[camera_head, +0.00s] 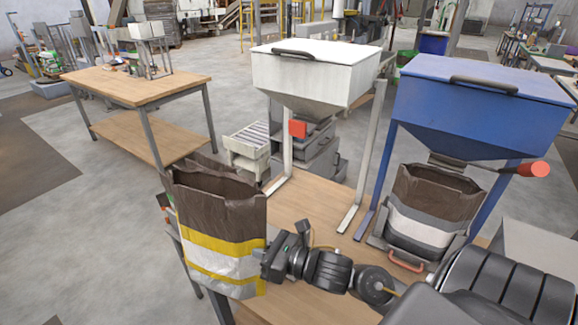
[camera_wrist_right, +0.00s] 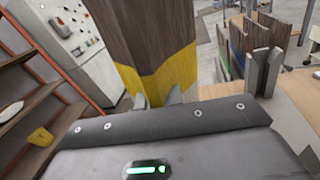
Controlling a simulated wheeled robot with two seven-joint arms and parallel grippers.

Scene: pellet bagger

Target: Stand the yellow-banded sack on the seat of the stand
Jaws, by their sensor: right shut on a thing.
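The yellow-banded sack (camera_head: 221,246) is brown on top, with yellow and white bands below, and its mouth is open. It is held roughly upright at the near left end of the wooden table. My right gripper (camera_head: 264,262) is shut on the sack's right side. In the right wrist view the sack (camera_wrist_right: 150,45) fills the upper middle, above the fingertips (camera_wrist_right: 158,99). A grey stand with a red handle (camera_head: 406,262) under the blue hopper holds another sack (camera_head: 425,215) with grey and white bands. I cannot make out a free seat. My left gripper is out of view.
A white hopper (camera_head: 315,75) with a red tab and a blue hopper (camera_head: 480,105) stand on the table (camera_head: 305,205). The tabletop below the white hopper is largely clear. More sacks (camera_wrist_right: 235,55) stand beside the held one. A workbench (camera_head: 140,88) is at the back left.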

